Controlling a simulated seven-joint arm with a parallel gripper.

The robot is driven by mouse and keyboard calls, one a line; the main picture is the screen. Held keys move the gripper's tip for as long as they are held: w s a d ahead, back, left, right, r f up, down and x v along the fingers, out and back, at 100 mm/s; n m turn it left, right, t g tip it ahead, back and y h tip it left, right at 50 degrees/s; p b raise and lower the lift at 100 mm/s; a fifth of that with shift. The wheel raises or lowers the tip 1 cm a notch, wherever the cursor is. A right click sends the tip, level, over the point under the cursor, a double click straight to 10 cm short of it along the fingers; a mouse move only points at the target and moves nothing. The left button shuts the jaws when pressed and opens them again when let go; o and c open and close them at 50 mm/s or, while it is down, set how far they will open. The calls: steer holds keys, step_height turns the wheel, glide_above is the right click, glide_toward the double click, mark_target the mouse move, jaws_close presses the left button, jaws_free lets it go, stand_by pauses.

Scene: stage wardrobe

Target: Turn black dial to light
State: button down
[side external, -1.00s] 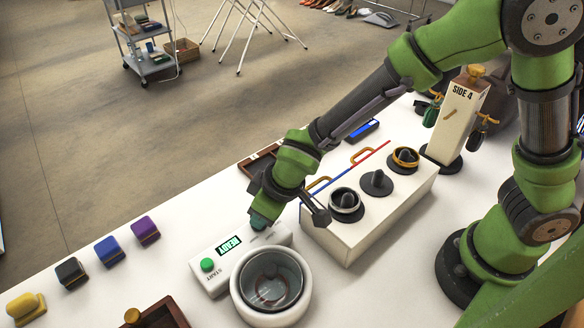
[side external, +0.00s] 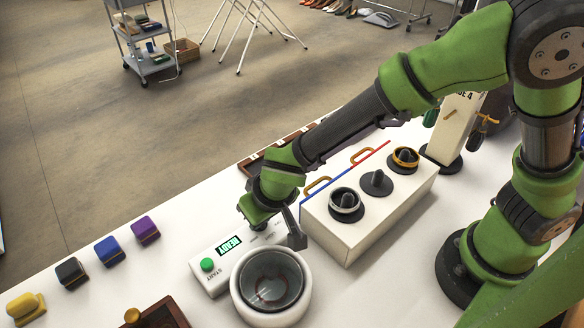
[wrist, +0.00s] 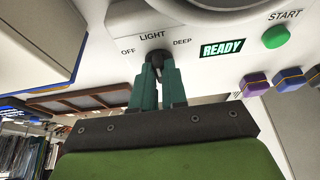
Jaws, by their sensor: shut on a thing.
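The black dial (wrist: 157,56) shows in the wrist view on the front of a white unit, below the word LIGHT, with OFF to its left and DEEP to its right. My gripper (wrist: 158,70) has its two teal fingers closed around the dial. The fingers cover much of it, and I cannot tell which mark it points to. In the side view my gripper (side external: 257,224) is low at the back right end of the white unit (side external: 212,285), and the dial is hidden there. The display (side external: 229,246) reads READY, and the green START button (side external: 207,264) is beside it.
A white round pot (side external: 271,287) with a glassy inside stands close in front of my gripper. A white box (side external: 365,215) with several dark knobs stands to the right. Coloured blocks (side external: 109,251) lie to the left, with bare white table between.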

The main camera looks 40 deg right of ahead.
steer(key=shift+f, duration=0.1)
steer(key=c, duration=1.2)
jaws_free()
steer(key=shift+s, duration=0.1)
steer(key=shift+o, duration=0.2)
steer(key=shift+s+r, duration=0.1)
steer(key=shift+r, duration=0.4)
steer(key=v, duration=1.6)
